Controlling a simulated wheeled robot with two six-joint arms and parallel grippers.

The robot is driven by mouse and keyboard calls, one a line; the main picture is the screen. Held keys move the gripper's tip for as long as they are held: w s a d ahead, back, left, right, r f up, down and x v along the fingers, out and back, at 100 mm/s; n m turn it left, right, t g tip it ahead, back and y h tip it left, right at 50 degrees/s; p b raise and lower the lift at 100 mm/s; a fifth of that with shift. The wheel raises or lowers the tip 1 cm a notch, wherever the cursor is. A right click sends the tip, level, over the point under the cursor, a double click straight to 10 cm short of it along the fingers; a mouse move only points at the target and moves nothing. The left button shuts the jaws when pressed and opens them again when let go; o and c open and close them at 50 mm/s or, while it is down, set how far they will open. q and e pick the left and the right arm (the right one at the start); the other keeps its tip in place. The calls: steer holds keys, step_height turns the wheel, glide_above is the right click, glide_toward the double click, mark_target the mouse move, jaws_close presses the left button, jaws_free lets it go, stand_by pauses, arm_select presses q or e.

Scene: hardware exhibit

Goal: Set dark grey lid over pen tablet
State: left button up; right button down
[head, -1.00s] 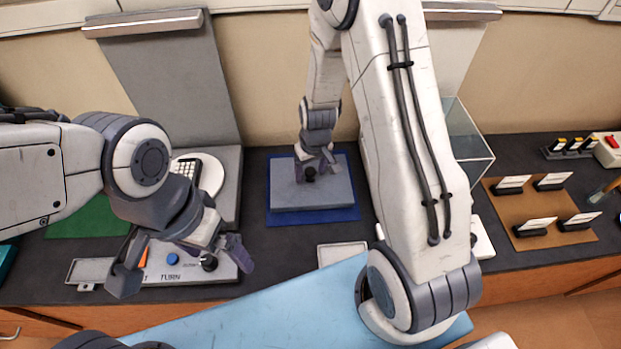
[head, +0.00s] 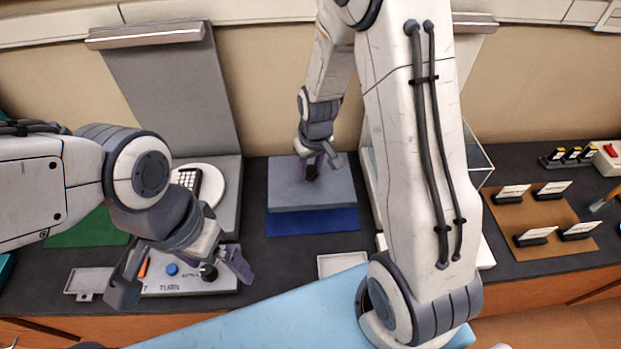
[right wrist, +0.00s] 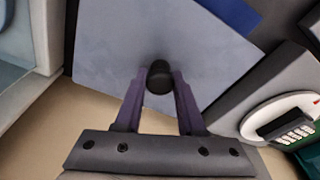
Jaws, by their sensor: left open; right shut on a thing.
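The dark grey lid (head: 290,195) is a flat rectangular panel with a black knob (right wrist: 160,78) at its middle. My right gripper (head: 314,168) is shut on that knob, and its two fingers show on either side of it in the right wrist view. The lid is over the back part of a blue mat (head: 312,221), apparently raised above it. A front strip of the mat shows. I see no pen tablet; the lid hides what is beneath it.
A control panel (head: 185,283) with knobs and a small tray (head: 88,281) lie at the left. A white round plate with a keypad (head: 188,180) stands behind. A clear case (head: 478,158) is right of the lid. A brown mat (head: 515,220) with label holders lies further right.

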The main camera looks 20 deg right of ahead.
mark_target(309, 166)
step_height(309, 166, up, 5)
steer(key=shift+f, duration=0.2)
step_height(309, 166, up, 2)
steer(key=shift+r+p, duration=0.25)
steer(key=shift+p, duration=0.65)
steer(key=shift+r+p, duration=1.4)
steer(key=shift+r, duration=0.2)
steer(key=shift+f, duration=0.1)
